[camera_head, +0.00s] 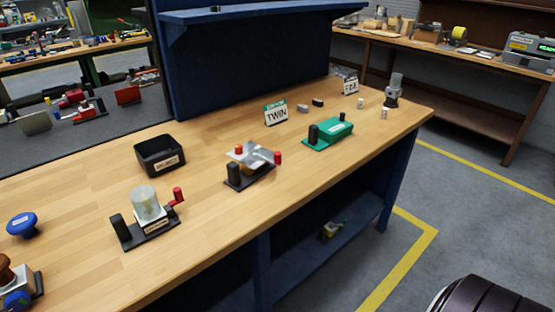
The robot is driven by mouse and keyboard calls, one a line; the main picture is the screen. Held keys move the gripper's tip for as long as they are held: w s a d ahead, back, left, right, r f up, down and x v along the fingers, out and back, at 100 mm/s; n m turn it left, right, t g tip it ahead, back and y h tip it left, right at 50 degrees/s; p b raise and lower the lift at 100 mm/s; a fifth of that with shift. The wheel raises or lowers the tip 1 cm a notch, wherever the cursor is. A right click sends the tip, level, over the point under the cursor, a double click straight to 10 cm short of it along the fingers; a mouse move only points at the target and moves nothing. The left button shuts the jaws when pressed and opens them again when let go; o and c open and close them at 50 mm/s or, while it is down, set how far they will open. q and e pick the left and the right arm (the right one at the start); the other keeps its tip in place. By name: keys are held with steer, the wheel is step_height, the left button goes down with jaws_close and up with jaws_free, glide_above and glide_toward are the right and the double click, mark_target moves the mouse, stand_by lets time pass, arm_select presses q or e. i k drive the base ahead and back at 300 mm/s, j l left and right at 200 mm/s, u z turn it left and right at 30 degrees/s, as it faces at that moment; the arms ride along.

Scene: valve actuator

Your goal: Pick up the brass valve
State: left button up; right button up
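I cannot make out a clearly brass valve on the wooden workbench (95,192). A brown, knob-like part (8,270) sits on a fixture at the lower left, cut by the picture edge. A grey metal valve-like part (394,90) stands upright at the bench's far right end. Neither of my grippers is in view.
A blue knob (22,224), a black bin (160,156), a fixture with a clear cylinder (146,204), a green fixture (328,132) and a "TWIN" sign (276,114) stand on the bench. A blue panel (255,65) rises behind.

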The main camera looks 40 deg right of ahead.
mark_target(254, 168)
steer(key=i+l, duration=0.15)
steer(key=l, duration=0.3)
steer(key=i+l, duration=0.1)
steer(key=l, duration=0.35)
steer(key=i+l+u, duration=0.1)
steer(key=l, duration=0.4)
steer(key=i+l, duration=0.15)
steer(key=l, duration=0.3)
steer(key=i+l, duration=0.1)
steer(key=l, duration=0.35)
